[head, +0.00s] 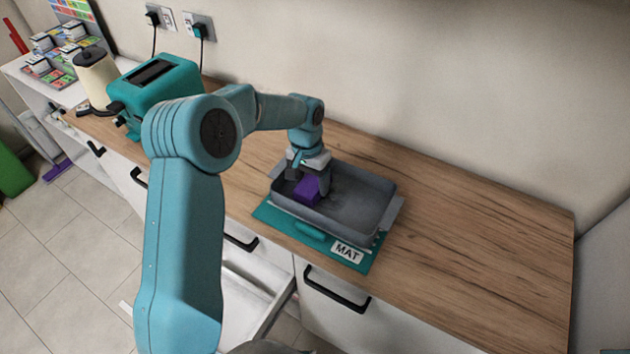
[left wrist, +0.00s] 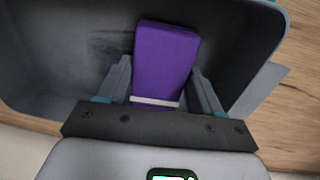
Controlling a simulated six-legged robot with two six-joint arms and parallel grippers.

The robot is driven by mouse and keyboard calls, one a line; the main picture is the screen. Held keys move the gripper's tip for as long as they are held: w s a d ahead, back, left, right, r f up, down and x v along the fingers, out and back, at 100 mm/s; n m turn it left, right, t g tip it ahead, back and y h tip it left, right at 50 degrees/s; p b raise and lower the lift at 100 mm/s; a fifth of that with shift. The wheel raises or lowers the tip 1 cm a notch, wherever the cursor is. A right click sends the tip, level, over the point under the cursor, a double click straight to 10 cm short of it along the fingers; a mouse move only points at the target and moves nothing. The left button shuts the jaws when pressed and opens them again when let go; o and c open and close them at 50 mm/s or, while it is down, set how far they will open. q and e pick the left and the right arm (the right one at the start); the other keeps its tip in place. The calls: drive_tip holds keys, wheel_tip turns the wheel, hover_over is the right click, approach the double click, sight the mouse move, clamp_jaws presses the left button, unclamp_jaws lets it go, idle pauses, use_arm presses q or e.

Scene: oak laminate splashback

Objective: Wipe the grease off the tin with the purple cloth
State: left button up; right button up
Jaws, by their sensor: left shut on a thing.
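A grey rectangular tin (head: 357,208) sits on a teal mat on the wooden counter. My left gripper (head: 311,182) reaches down inside the tin, near its left end, and is shut on the purple cloth (head: 306,190). The cloth is a folded block between the fingers, and it also shows in the left wrist view (left wrist: 165,60). I cannot tell whether the cloth touches the tin's floor. A dark smudge of grease (left wrist: 112,45) shows on the tin beside the cloth in the left wrist view. My right gripper is not in view.
The teal mat (head: 360,259) has a MAT label at its front. A teal toaster (head: 160,85) and a cream kettle (head: 95,75) stand to the left. An open drawer (head: 255,285) is below the counter front. The counter right of the tin is clear.

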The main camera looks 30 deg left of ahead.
sight(333, 201)
use_arm(q)
drive_tip(key=shift+s+a, duration=0.1)
drive_tip(key=shift+a, duration=0.9)
drive_tip(key=shift+w+d+b, duration=0.2)
drive_tip(key=shift+d+b, duration=0.2)
drive_tip(key=shift+d, duration=2.65)
drive_tip(key=shift+d+f, duration=0.15)
drive_tip(key=shift+d, duration=0.75)
drive_tip(key=shift+w+d+r+b, duration=0.1)
drive_tip(key=shift+d+b, duration=0.05)
drive_tip(key=shift+d, duration=0.9)
drive_tip(key=shift+w+d+r+b, duration=0.1)
drive_tip(key=shift+d+b, duration=0.05)
drive_tip(key=shift+d, duration=0.9)
drive_tip(key=shift+d+f, duration=0.15)
drive_tip(key=shift+d, duration=1.75)
drive_tip(key=shift+a, duration=2.05)
drive_tip(key=shift+s+a, duration=0.2)
drive_tip(key=shift+a, duration=1.75)
